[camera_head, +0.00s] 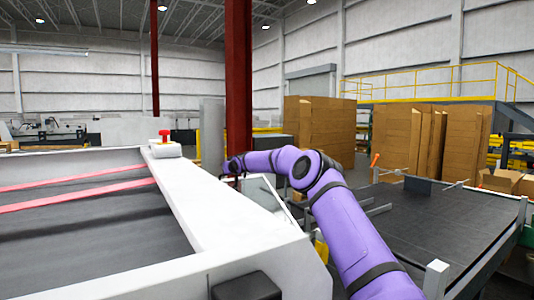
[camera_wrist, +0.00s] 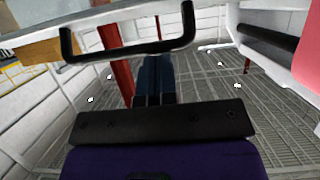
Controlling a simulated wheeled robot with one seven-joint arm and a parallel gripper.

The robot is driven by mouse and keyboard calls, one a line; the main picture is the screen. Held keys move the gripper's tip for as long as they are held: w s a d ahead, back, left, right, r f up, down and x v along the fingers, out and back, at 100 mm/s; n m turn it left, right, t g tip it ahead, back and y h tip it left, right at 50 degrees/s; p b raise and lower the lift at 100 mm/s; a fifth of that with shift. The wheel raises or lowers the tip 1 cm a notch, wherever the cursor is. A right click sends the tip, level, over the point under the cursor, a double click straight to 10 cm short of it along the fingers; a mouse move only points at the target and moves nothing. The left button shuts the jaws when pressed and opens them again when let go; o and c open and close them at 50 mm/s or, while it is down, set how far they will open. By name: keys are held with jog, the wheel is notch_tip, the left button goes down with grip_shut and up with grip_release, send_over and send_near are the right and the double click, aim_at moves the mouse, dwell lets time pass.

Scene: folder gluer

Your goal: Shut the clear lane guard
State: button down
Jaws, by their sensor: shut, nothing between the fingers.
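The clear lane guard (camera_head: 266,196) shows in the head view as a pale, see-through framed panel, standing tilted at the right side of the white machine. My forearm partly covers it. My gripper (camera_head: 232,178) is small and dark at its upper left. In the wrist view a black U-shaped handle (camera_wrist: 130,50) hangs from a light panel edge at the top, probably the guard's. My gripper's fingers (camera_wrist: 154,62) are shut and empty, with their tips close to the handle bar; I cannot tell whether they touch it.
The white machine frame (camera_head: 215,215) with red belts (camera_head: 85,199) fills the left. A red button (camera_head: 165,135) sits on its far corner. A dark conveyor (camera_head: 430,215) lies to the right. Stacked cardboard (camera_head: 320,130) and a red column (camera_head: 238,75) stand behind.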

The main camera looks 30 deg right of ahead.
aim_at(226, 182)
jog(key=shift+w+a+f, duration=0.1)
jog(key=shift+w+f, duration=0.8)
jog(key=shift+f, duration=0.3)
jog(key=shift+w+f, duration=0.85)
jog(key=shift+f, duration=0.3)
